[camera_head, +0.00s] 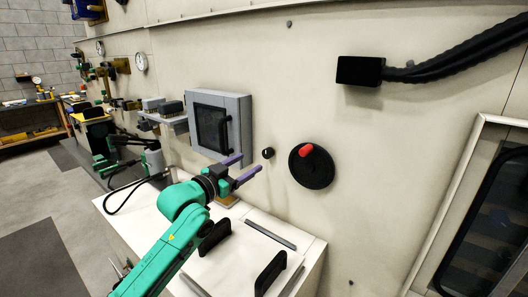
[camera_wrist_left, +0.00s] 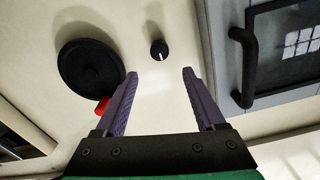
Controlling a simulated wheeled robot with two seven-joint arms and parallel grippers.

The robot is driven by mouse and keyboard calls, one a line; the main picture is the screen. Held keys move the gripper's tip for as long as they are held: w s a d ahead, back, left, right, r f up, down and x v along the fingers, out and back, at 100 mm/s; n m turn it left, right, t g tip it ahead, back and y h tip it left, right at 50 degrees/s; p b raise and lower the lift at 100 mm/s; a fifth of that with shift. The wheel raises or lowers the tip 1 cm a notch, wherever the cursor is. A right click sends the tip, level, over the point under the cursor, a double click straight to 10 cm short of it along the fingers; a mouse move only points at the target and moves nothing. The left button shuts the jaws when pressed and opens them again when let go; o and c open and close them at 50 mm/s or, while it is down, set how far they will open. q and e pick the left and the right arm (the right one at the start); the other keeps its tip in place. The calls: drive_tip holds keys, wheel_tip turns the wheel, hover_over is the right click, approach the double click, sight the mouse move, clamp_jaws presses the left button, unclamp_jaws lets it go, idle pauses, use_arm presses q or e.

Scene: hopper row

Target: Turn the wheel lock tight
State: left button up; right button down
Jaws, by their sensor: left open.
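A round black handwheel (camera_head: 311,172) with a red handle (camera_head: 306,149) is mounted on the pale wall panel. A small black knob (camera_head: 267,153) sits on the panel just left of the wheel. In the left wrist view, the knob (camera_wrist_left: 159,50) shows a white mark and lies just beyond the gap between the fingertips. The wheel (camera_wrist_left: 90,68) is left of the fingers there. The left finger partly overlaps its edge near the red handle (camera_wrist_left: 102,105). My left gripper (camera_head: 248,166) is open and empty, its purple fingers pointing toward the knob. My right gripper is not in view.
A grey box with a dark window and black handle (camera_head: 216,122) is on the wall, left of the knob. A white table (camera_head: 240,262) with black handles stands below. A black connector with cables (camera_head: 362,71) is at upper right. A framed door (camera_head: 475,215) stands at right.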

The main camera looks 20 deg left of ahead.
sight(266, 155)
use_arm(q)
drive_tip(key=p+x, duration=0.1)
drive_tip(key=x, duration=0.5)
drive_tip(key=shift+a+f, duration=0.1)
drive_tip(key=shift+f, duration=0.05)
drive_tip(key=x, duration=0.3)
drive_tip(key=shift+w+f+p, duration=0.1)
drive_tip(key=shift+f+p, duration=0.1)
drive_tip(key=shift+p, duration=0.15)
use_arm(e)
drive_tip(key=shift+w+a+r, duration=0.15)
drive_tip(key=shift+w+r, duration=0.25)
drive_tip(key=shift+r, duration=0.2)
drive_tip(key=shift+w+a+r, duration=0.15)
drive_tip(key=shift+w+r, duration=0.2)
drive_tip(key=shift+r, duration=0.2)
use_arm(q)
drive_tip(key=shift+c, duration=0.3)
drive_tip(key=shift+f, duration=0.1)
clamp_jaws()
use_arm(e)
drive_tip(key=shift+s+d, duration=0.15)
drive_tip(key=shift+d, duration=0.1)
